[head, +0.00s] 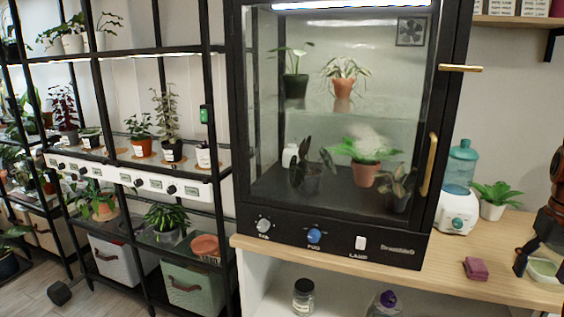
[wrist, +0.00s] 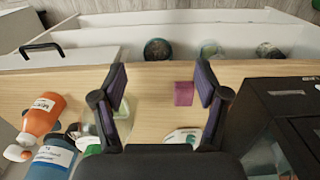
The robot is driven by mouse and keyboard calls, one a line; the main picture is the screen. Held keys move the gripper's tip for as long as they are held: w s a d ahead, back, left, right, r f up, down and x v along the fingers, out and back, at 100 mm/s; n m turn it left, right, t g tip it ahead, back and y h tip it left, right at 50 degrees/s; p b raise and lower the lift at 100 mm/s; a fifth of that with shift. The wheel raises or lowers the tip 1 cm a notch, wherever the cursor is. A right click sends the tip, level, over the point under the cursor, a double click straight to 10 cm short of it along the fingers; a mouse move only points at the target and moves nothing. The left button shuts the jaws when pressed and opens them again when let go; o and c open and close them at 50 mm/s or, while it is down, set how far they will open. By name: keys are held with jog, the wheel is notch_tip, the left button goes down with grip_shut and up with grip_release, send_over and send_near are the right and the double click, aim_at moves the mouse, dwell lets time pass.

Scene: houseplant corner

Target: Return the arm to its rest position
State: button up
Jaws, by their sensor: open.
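My gripper (wrist: 160,75) shows in the wrist view with its two dark, purple-padded fingers spread wide apart and nothing between them. It is above a light wooden bench top (wrist: 150,88). A small pink block (wrist: 184,93) lies on the bench, seen just inside the right finger; I cannot tell how far below it is. In the head view the same pink block (head: 475,268) lies on the bench top (head: 505,252) right of the glass cabinet.
A black glass plant cabinet (head: 335,228) stands on the bench, its brass handle (head: 429,165) at right. A white-and-blue dispenser (head: 458,200) and potted plant (head: 493,200) stand beside it. In the wrist view an orange bottle (wrist: 42,112) is at left and a dark cabinet (wrist: 275,110) at right.

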jog(key=s+a+f+n+g, duration=0.1)
jog(key=s+a+f, duration=0.1)
jog(key=a, duration=0.8)
jog(key=s+a+f+n, duration=0.2)
jog(key=a+f, duration=0.1)
jog(key=a, duration=0.7)
jog(key=s+a+f+g, duration=0.1)
jog(key=s+a+f, duration=0.45)
jog(key=s, duration=0.35)
jog(key=s+a+f+g, duration=0.1)
jog(key=s+a+f, duration=0.3)
jog(key=s+a, duration=0.35)
notch_tip(320, 180, up, 23)
jog(key=s+n+t+p, duration=0.1)
jog(key=s+p, duration=0.1)
jog(key=p, duration=1.9)
